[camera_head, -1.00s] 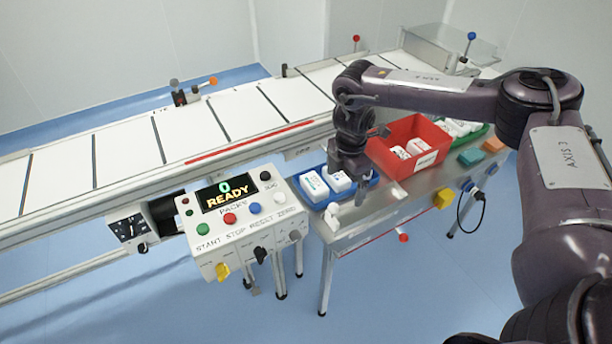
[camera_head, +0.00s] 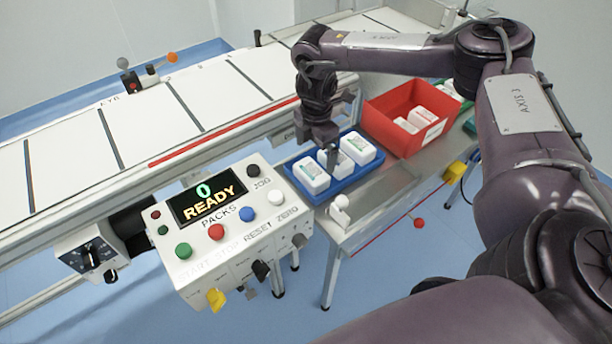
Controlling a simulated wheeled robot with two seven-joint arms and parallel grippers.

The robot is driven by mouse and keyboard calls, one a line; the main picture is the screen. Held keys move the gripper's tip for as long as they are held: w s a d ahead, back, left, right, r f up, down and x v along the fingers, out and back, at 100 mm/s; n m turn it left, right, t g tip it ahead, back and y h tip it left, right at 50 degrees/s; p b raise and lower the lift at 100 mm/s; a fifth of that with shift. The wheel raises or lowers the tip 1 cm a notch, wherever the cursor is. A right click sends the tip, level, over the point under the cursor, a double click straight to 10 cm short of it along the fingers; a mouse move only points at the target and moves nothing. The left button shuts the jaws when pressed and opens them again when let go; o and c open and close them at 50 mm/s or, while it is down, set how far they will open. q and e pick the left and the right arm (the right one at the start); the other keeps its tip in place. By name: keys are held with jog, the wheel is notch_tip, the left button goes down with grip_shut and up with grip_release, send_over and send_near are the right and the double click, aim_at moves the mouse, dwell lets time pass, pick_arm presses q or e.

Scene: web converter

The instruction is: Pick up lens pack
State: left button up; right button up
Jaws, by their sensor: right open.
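Three white lens packs, left (camera_head: 311,176), middle (camera_head: 338,169) and right (camera_head: 358,148), sit in a row in a blue tray (camera_head: 330,194) on the steel side table. My right gripper (camera_head: 331,158) points down at the middle pack, its fingers open at or just above that pack's top. The gripper partly hides the middle pack. I cannot tell whether the fingers touch it. My left gripper is not in view.
A red bin (camera_head: 405,112) with white packs stands right of the blue tray. The conveyor (camera_head: 140,130) runs behind. A control box (camera_head: 225,225) reading "0 READY" is at the front left. A small white object (camera_head: 340,208) sits at the table's front edge.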

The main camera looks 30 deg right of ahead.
aim_at(312, 170)
jog(key=shift+w+f, duration=0.35)
jog(key=shift+f, duration=0.45)
jog(key=shift+s+a+f, duration=0.1)
jog(key=shift+s+f, duration=0.05)
jog(key=shift+f, duration=0.45)
jog(key=shift+s+a+f, duration=0.1)
jog(key=shift+f, duration=0.5)
jog(key=f, duration=0.4)
jog(key=shift+a+f, duration=0.2)
jog(key=shift+f, duration=0.1)
jog(key=c, duration=0.8)
